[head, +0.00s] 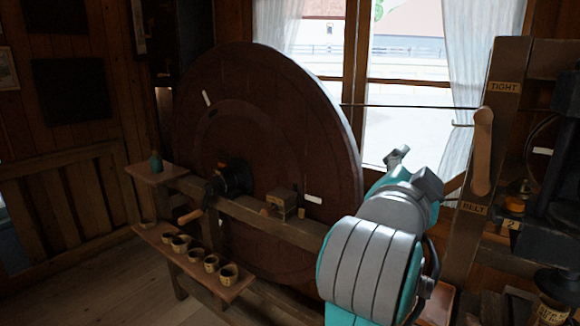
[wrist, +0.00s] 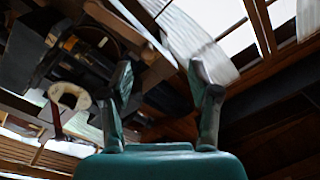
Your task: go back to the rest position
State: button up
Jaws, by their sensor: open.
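My gripper (wrist: 160,68) shows in the wrist view with its two fingers spread wide apart and nothing between them. Beyond the fingers, the wrist view is tilted and shows dark machinery, wooden beams and a pale curtain. In the head view, my grey and teal arm rises at the lower right, in front of the window and the right edge of the big wheel (head: 262,150). The gripper's fingers cannot be made out clearly there.
A low shelf (head: 205,275) left of my arm holds several small cups (head: 228,273). A small block (head: 283,203) sits on the wheel's beam. A post (head: 497,120) with a wooden lever (head: 482,150), marked TIGHT and BELT, stands right of my arm, near dark machinery (head: 560,160).

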jog(key=s+a+f+n+t+y, duration=0.1)
jog(key=s+f+n+y, duration=0.2)
jog(key=f, duration=0.9)
jog(key=s+f+n+y, duration=0.15)
jog(key=f+n, duration=0.45)
jog(key=f, duration=0.6)
jog(key=s+a+f+n+t+y, duration=0.1)
jog(key=s+f+n+y, duration=0.2)
jog(key=f, duration=0.9)
jog(key=s+f+n+g+y, duration=0.2)
jog(key=s+f+n+y, duration=0.1)
jog(key=s+f, duration=1)
jog(key=d+f+v, duration=0.1)
jog(key=f+v, duration=0.1)
jog(key=v, duration=1.9)
jog(key=shift+s+d+f+m+g, duration=0.15)
jog(key=shift+s+f+m+g, duration=0.15)
jog(key=shift+g, duration=0.1)
jog(key=shift+c, duration=0.2)
